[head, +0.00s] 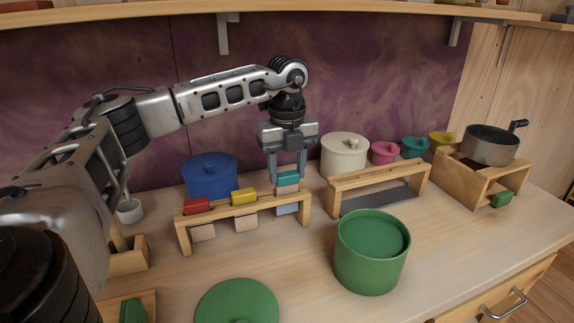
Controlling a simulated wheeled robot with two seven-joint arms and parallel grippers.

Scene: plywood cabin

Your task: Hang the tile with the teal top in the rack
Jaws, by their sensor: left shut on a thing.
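The tile with the teal top (288,178) is in my left gripper (288,174), which points down over the right end of the near-left wooden rack (222,211). The gripper is shut on its teal top. The top is a little above the rack's bar, and a pale part of the tile shows between them. A bluish-pale piece (287,209) shows below the bar there, apparently the tile's lower end. A red-topped tile (197,206) and a yellow-topped tile (243,197) hang in the same rack, their pale bodies below the bar. My right gripper is out of view.
A blue pot (210,175) and a cream pot (344,153) stand behind. An empty wooden rack (378,175) is to the right, with an open green pot (370,262) in front. A wooden stand (482,178) holds a metal pan (490,146). The counter's front middle has free room.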

